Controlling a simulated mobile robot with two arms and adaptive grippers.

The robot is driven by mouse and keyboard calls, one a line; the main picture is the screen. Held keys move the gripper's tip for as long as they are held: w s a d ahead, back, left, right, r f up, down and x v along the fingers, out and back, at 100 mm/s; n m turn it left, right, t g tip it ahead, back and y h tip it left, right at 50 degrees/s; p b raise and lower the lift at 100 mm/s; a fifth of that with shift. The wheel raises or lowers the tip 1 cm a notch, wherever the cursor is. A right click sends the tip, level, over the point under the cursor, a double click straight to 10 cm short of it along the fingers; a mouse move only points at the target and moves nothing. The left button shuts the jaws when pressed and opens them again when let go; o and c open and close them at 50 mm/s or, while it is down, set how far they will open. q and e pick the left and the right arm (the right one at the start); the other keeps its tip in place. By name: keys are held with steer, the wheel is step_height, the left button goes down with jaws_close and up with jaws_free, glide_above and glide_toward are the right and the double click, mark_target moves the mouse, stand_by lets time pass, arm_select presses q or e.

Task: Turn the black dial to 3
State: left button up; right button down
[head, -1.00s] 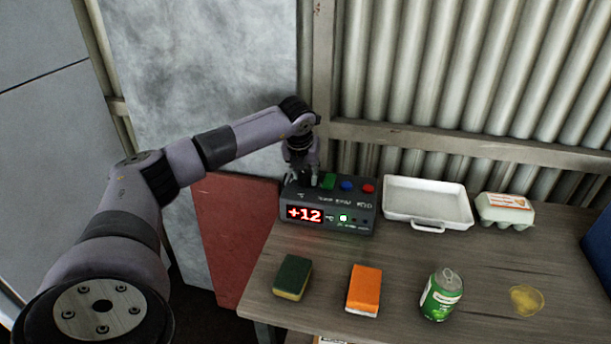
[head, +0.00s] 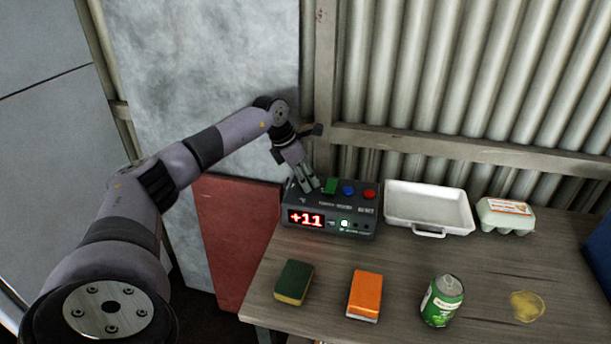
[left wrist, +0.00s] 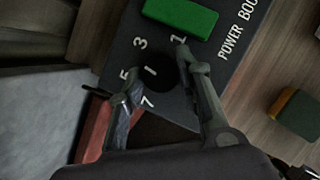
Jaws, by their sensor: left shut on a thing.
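The grey control box (head: 350,213) stands at the table's back left, with a red display (head: 306,219) reading +11. The black dial (left wrist: 160,80) is on its top face, with 1, 3, 5 and 7 printed around it. My left gripper (head: 308,186) reaches down onto the dial. In the left wrist view its fingers (left wrist: 155,74) are shut on opposite sides of the dial. A short white mark (left wrist: 151,71) shows on the dial, on the side towards 3 and 5; the exact number is hard to tell. In the head view the gripper mostly hides the dial. My right gripper is not in view.
Green, blue (head: 348,190) and red (head: 369,195) buttons sit on the box, the green one (head: 331,185) close beside the gripper.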

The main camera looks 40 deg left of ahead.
arm_select(q)
steer(key=shift+a+m+g+h, duration=0.1)
steer(key=shift+m+g+h, duration=0.5)
steer(key=shift+m, duration=1.5)
steer(key=o, duration=1.1)
steer(key=shift+a+r, duration=0.1)
steer(key=shift+r, duration=0.15)
steer(key=v, duration=1.1)
steer(key=shift+s+a+r, duration=0.15)
